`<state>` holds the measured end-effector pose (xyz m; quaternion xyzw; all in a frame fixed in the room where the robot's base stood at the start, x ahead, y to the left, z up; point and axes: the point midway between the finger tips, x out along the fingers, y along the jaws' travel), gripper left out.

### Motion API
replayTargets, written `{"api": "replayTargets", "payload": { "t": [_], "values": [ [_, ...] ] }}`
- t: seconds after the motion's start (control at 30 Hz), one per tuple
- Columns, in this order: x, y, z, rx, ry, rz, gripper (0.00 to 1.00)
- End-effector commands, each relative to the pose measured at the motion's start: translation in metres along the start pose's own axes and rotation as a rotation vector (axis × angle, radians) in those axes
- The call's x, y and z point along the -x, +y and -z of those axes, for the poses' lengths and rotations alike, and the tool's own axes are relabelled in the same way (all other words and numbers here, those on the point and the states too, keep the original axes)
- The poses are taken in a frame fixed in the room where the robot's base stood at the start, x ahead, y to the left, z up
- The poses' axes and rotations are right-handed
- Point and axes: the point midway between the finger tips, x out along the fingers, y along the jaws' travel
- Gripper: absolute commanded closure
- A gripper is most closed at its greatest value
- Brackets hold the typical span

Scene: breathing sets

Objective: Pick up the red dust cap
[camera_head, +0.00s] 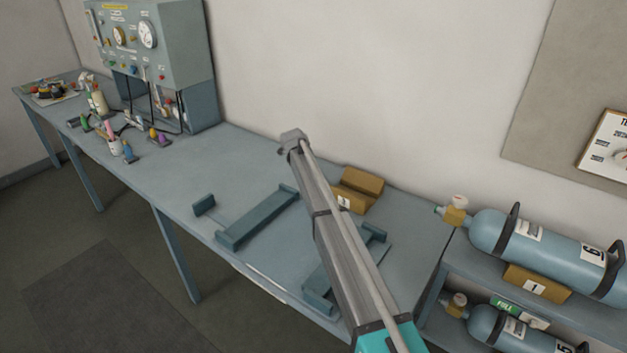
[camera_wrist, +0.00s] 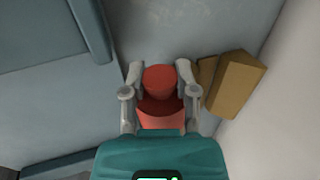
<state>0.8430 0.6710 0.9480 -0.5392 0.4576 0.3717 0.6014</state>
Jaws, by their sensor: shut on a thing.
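The red dust cap (camera_wrist: 160,110) shows in the wrist view, with a round narrower top and a wider, darker-rimmed part nearer my wrist. My gripper (camera_wrist: 160,77) has one grey finger on each side of it and is shut on it. The frames do not show clearly whether the cap touches the bench below. In the head view, neither the cap nor the gripper fingers can be made out; my arm covers that part of the bench.
A tan block labelled 1 (camera_head: 360,189) lies close by; in the wrist view the block (camera_wrist: 236,84) is just right of my gripper. Blue-grey cradles (camera_head: 258,220) lie on the bench (camera_head: 240,170). Cylinders (camera_head: 545,252) are racked at right. A test panel (camera_head: 160,45) stands at the far left.

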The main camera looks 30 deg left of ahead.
Motion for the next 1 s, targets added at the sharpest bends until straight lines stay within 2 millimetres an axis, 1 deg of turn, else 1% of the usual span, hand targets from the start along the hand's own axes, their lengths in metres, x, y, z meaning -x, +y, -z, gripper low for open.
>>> {"api": "replayTargets", "payload": {
  "t": [0.33,0.73,1.0],
  "values": [
    [-0.0016,-0.0049,0.0012,-0.007,0.003,0.000,0.97],
    [-0.0020,-0.0061,0.0022,-0.009,0.003,0.000,0.97],
    [-0.0022,-0.0068,-0.0024,-0.009,0.003,0.000,0.97]
  ]
}}
